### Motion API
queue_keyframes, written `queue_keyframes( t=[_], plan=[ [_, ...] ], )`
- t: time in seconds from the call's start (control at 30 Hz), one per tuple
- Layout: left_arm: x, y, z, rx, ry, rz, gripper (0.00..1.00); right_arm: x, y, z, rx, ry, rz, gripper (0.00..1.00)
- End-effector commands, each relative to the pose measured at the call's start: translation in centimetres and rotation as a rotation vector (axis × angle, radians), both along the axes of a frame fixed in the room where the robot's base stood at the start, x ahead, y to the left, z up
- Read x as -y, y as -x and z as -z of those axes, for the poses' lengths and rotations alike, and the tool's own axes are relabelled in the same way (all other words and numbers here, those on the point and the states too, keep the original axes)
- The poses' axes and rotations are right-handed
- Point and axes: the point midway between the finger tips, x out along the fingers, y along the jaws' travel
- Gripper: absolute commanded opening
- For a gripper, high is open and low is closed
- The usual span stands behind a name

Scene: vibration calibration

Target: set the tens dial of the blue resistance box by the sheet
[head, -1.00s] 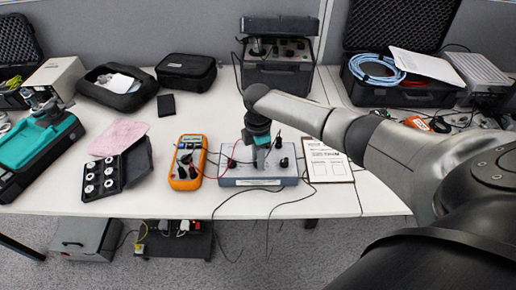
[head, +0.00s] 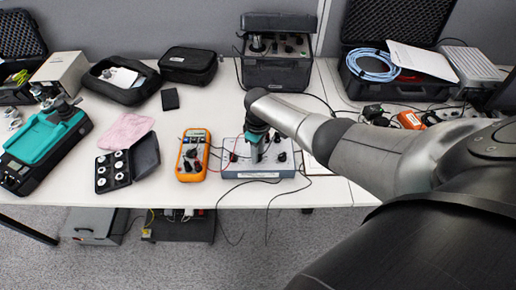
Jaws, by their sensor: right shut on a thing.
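The blue resistance box (head: 236,171) stands near the front edge of the table. It looks pale grey-blue, with several black knobs on top and leads attached. My right gripper (head: 256,158) points down onto its top and is shut on one of its dial knobs. The fingers hide that knob, and I cannot read its setting or tell which dial it is. The paper sheet (head: 313,168) lies just right of the box. My right arm covers most of it, so its writing cannot be read. My left gripper is not in view.
An orange multimeter (head: 193,155) stands close left of the box. Left of it are an open black case of weights (head: 117,172), a pink cloth (head: 126,131) and a teal-topped device (head: 45,138). A dark instrument case (head: 277,73) stands behind. Loose leads hang over the front edge.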

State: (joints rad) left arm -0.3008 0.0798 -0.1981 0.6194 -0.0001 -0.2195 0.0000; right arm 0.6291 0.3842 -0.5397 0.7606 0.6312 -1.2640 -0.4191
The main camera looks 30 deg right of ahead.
Motion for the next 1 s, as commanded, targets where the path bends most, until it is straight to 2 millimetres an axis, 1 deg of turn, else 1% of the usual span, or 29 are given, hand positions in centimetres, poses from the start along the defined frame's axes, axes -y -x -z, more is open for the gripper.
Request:
queue_keyframes(
  t=[0.03,0.2,0.4,0.63,1.0],
  plan=[
    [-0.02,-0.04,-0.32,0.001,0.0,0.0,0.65,-0.05,0.05,-0.13,-0.003,-0.001,0.036,0.0],
    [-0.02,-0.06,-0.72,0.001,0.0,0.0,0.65,-0.08,0.01,-0.09,-0.001,-0.002,0.134,0.0],
    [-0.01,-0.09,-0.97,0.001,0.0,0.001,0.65,-0.01,0.0,-0.05,-0.001,0.0,0.208,0.0],
    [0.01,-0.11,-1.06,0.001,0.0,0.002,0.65,-0.03,-0.01,-0.02,-0.001,0.0,0.24,0.0],
    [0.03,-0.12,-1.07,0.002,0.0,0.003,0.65,-0.02,-0.02,-0.02,-0.001,-0.001,0.242,0.0]
  ],
)
